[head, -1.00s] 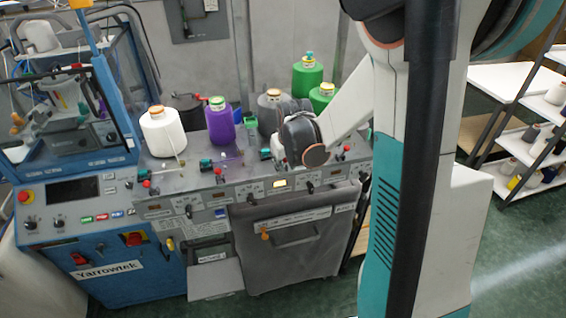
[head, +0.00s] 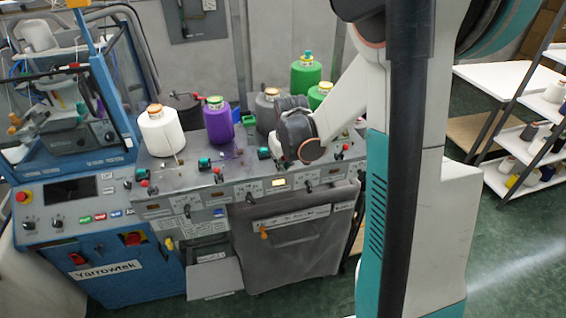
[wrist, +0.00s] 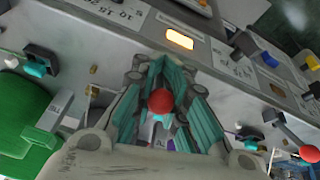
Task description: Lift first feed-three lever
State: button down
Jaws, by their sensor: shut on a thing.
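In the wrist view, the red ball of a feed lever (wrist: 160,102) sits between the teal-padded fingers of my gripper (wrist: 160,108). The fingers are shut on it, and its stem is mostly hidden. In the head view, my wrist link hides the fingers and this lever. They are over the grey feed panel (head: 235,186), close to the lit amber display (head: 279,183). The display also shows in the wrist view (wrist: 180,39), just beyond the fingers. Another red-ball lever (wrist: 309,153) stands apart at the right of the wrist view.
A white yarn cone (head: 161,131), a purple cone (head: 218,124) and green cones stand behind the panel. A green cone (wrist: 25,120) is close at the left of the wrist view. Small knobs project from the panel front. A shelf rack (head: 510,90) stands at the right.

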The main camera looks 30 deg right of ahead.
jog(key=shift+w+d+r+g+y+b, duration=0.1)
jog(key=shift+w+g+y+b, duration=0.25)
jog(key=shift+g, duration=0.65)
jog(key=c, duration=1.8)
grip_release()
jog(key=shift+o, duration=0.2)
jog(key=shift+r, duration=0.15)
jog(key=r, duration=0.3)
jog(key=s+r, duration=0.1)
jog(key=r, duration=0.3)
jog(key=s+r, duration=0.1)
jog(key=r, duration=0.3)
jog(key=shift+a+r, duration=0.25)
jog(key=shift+a, duration=0.15)
